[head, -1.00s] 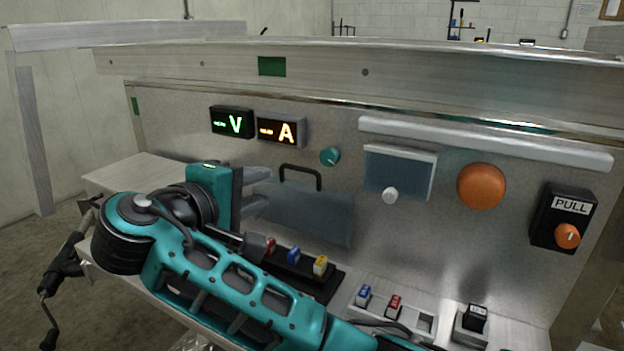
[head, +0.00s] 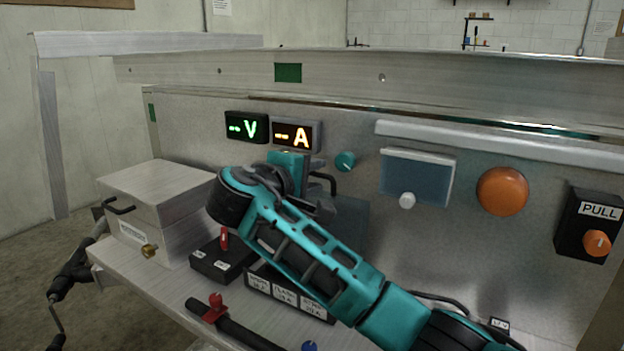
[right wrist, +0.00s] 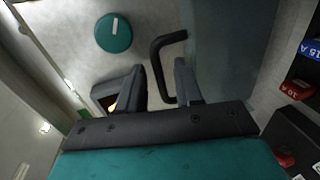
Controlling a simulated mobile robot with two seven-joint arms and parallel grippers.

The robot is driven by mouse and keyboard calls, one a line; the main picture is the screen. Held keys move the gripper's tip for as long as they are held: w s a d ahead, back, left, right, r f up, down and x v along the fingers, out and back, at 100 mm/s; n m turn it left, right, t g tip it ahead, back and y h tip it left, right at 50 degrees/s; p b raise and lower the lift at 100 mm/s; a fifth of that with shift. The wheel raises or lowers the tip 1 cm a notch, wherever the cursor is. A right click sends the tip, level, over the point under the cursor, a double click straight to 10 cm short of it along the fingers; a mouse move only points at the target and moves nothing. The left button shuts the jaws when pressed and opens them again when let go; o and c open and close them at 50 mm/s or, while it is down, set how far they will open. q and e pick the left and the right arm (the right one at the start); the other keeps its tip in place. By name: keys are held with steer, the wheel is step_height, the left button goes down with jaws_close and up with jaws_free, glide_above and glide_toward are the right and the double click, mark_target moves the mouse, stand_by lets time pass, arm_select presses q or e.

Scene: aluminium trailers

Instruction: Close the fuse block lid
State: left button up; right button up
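The fuse block lid (head: 352,222) is a translucent blue-grey panel standing raised against the metal back panel, partly hidden by my right arm. Its black bar handle (head: 328,181) is at its upper edge. The labelled fuse block (head: 288,292) is below on the bench, its top largely covered by my arm. My right gripper (head: 322,186) is at the handle. In the right wrist view its fingers are apart, with the handle (right wrist: 158,58) seen between them; contact cannot be told. The lid also shows there (right wrist: 224,45). My left gripper is not in view.
A metal box (head: 165,210) and a black base with a red switch (head: 224,240) stand left of the arm. A teal knob (head: 346,161) and display boxes (head: 296,135) sit close to the gripper.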

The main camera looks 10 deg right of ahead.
steer(key=shift+c, duration=0.3)
jaws_close()
stand_by(1.1)
